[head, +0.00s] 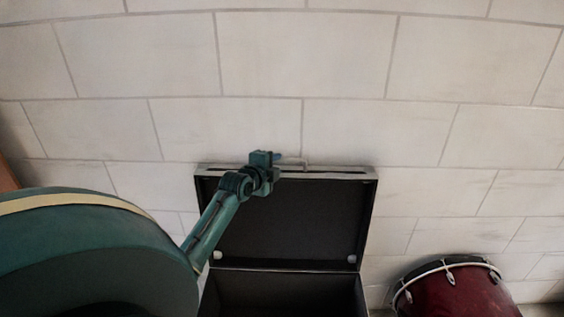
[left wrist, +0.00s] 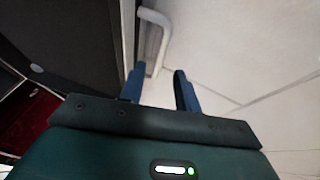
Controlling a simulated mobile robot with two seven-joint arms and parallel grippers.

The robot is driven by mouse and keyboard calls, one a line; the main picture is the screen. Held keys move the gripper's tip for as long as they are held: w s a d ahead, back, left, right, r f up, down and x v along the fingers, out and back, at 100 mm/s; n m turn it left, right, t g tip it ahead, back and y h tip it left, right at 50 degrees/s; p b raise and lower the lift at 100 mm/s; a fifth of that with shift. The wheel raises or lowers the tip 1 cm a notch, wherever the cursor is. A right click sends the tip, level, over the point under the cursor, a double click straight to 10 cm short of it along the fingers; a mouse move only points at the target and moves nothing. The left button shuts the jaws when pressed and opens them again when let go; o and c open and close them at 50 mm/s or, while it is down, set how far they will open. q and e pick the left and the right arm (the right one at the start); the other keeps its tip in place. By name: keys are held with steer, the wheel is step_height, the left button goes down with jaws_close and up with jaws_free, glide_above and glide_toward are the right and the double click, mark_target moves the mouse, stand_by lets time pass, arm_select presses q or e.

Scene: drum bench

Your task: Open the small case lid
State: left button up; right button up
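The small case stands against the wall with its lid (head: 300,220) raised nearly upright, its dark inner side facing me. The dark case body (head: 290,290) lies open below, cut off by the bottom of the head view. A pale handle (head: 295,162) is at the lid's top edge; it also shows in the left wrist view (left wrist: 162,45). My left gripper (head: 281,157) is at that top edge beside the handle. In the left wrist view its two blue fingers (left wrist: 160,88) are apart, with the handle just ahead of them and nothing clearly gripped. My right gripper is not seen.
A dark red drum (head: 450,292) with a metal rim stands right of the case. The light block wall (head: 300,60) is close behind the lid. My left arm covers the lower left of the head view.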

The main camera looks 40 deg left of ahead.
mark_target(284, 160)
arm_select(q)
steer(key=shift+x, duration=2.25)
steer(key=shift+c, duration=0.4)
jaws_close()
